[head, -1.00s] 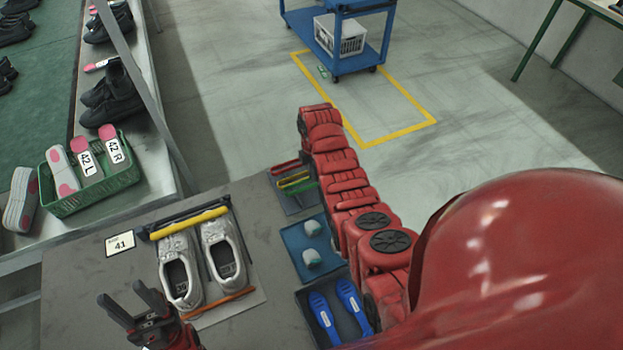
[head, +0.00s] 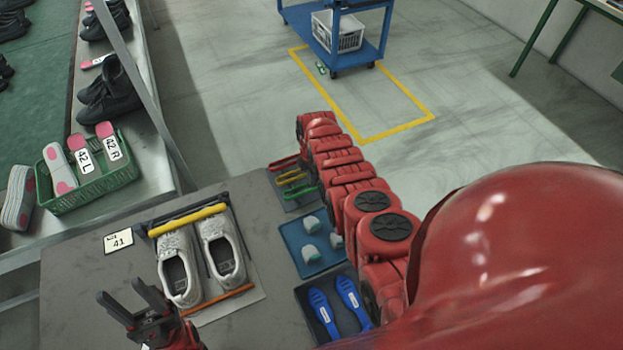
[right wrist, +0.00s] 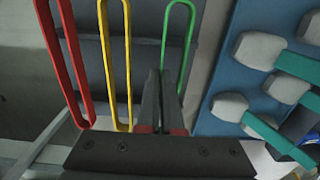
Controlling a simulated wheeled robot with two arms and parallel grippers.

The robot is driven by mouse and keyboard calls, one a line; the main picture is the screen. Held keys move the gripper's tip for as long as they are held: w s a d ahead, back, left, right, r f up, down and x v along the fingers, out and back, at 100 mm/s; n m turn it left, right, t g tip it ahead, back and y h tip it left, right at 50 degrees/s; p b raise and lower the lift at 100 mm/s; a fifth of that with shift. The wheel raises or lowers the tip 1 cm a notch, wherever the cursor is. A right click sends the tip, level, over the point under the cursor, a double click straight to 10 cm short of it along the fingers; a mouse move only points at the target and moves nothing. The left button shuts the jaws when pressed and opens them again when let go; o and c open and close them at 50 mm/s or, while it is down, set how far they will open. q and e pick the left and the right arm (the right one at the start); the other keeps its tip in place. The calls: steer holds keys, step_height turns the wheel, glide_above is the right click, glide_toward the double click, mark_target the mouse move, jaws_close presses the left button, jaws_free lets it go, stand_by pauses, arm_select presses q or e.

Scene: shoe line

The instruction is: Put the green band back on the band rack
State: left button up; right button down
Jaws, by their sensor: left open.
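The green band (head: 306,191) lies on the dark band rack (head: 292,204) in the head view, in line with the yellow band (head: 292,175) and red band (head: 284,162). In the right wrist view the green band (right wrist: 190,35) is a long upright loop right of the yellow band (right wrist: 128,60). My right gripper (right wrist: 160,75) has its two fingers close together at the near end of the green loop. Whether they still pinch it is hidden. The right gripper is hidden in the head view. My left gripper (head: 122,290) is open and empty beside the shoes.
A blue tray (head: 290,232) with grey pieces lies next to the rack, close to my right arm. A dark tray (head: 310,287) holds blue shoe-shaped pieces. Grey shoes (head: 222,250) stand on the table. A green basket (head: 110,185) is at the left.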

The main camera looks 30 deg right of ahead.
steer(key=c, duration=1.5)
jaws_free()
steer(key=shift+f, duration=0.1)
steer(key=shift+c, duration=0.2)
steer(key=o, duration=0.5)
steer(key=shift+c, duration=0.2)
